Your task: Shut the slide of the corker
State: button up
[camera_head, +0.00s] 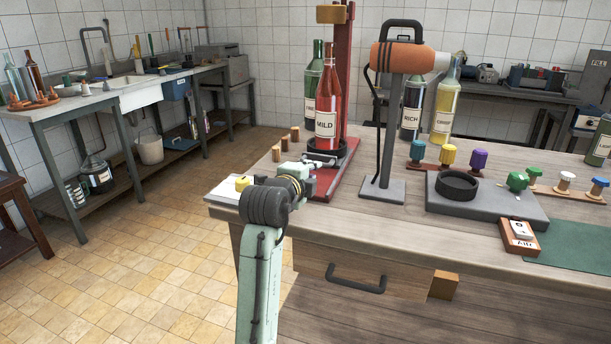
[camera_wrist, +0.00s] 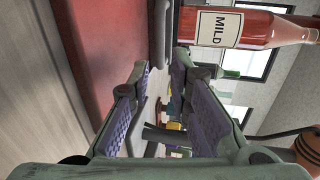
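The corker is a red stand with a tall red column (camera_head: 344,70), a wooden block (camera_head: 332,14) at the top and a red base (camera_head: 338,182) on the workbench. A red bottle labelled MILD (camera_head: 327,105) stands upright in its dark ring. A small grey metal piece (camera_head: 320,158) lies low in front of the bottle; I cannot tell whether it is the slide. My gripper (camera_wrist: 160,70) is open, low beside the base, with its purple-padded fingers apart. In the head view it is mostly hidden behind my wrist. The red base (camera_wrist: 110,60) and the bottle (camera_wrist: 245,28) show sideways in the wrist view.
A hair-dryer-like orange tool (camera_head: 398,57) on a grey stand (camera_head: 382,190) is right of the corker. Several corks stand to its left. Bottles labelled RICH (camera_head: 412,108) and another stand behind. A grey plate (camera_head: 490,205) with a black ring lies farther right.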

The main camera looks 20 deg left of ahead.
jog(key=shift+v, duration=1.75)
